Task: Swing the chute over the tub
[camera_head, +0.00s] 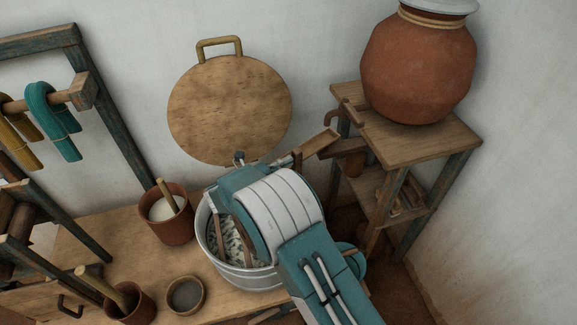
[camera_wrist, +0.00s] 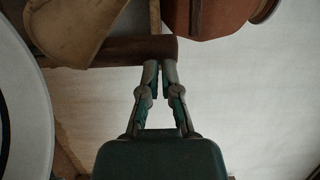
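The tub (camera_head: 207,243), a round grey metal vessel, stands on the wooden bench with a mottled grey-white mass inside. My arm covers its right part. The chute appears to be the light wooden trough (camera_head: 318,143) between the tub and the corner stand, outside the tub's rim; a dark wooden bar shows at its near end. In the wrist view, my gripper (camera_wrist: 160,64) has its fingertips close together at the right end of a dark brown bar (camera_wrist: 110,51). Whether they grip it is unclear. My arm hides the gripper in the head view.
A round wooden lid (camera_head: 230,108) leans on the wall behind the tub. A large clay pot (camera_head: 418,68) stands on the wooden stand (camera_head: 440,147) at right. A clay pot with white contents (camera_head: 170,222) and a small bowl (camera_head: 187,296) sit left of the tub.

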